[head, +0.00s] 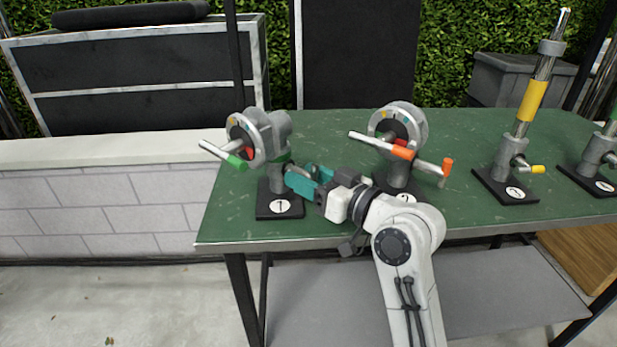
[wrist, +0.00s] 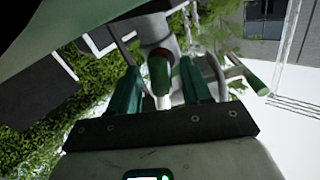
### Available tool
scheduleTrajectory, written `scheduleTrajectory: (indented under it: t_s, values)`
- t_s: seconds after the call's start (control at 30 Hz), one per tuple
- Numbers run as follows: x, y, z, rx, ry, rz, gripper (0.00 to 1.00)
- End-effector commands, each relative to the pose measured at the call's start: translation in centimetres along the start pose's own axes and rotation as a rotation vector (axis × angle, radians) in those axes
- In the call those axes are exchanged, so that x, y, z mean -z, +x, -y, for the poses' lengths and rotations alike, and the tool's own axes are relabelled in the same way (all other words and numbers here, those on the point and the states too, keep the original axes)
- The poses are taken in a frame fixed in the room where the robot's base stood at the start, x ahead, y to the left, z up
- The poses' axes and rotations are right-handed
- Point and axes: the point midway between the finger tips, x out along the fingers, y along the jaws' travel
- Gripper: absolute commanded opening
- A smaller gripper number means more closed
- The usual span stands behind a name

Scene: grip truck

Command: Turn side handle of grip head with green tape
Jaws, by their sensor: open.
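The grip head with green tape (head: 266,138) stands on a black base at the left end of the green table. A silver handle with a green tip (head: 236,162) sticks out to its left. My gripper (head: 302,177) has teal fingers and is at the right side of this grip head, close to its post. In the wrist view, a short green-covered side handle (wrist: 159,76) with a pale end lies between the two open fingers. Whether they touch it cannot be told. In the head view my gripper hides this handle.
A second grip head with orange tape (head: 399,125) stands close to the right, its orange-tipped handles (head: 430,168) near my arm. Farther right are stands with yellow (head: 532,101) and green tape. The table (head: 235,207) is bare at its front left.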

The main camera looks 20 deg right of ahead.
Motion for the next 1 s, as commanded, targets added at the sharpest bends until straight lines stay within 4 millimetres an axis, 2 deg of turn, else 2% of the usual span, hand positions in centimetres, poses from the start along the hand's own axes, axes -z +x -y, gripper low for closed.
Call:
scheduleTrajectory:
  t_s: [0.23,0.7,0.83,1.0]
  values:
    - [0.0,-0.8,-0.1,-0.002,0.0,-0.001,0.48]
    - [-0.1,-9.0,-0.1,-0.003,0.0,0.001,0.48]
    - [0.0,-10.3,-0.1,-0.002,0.0,0.0,0.48]
    - [-0.1,-10.8,0.0,0.001,0.001,0.001,0.48]
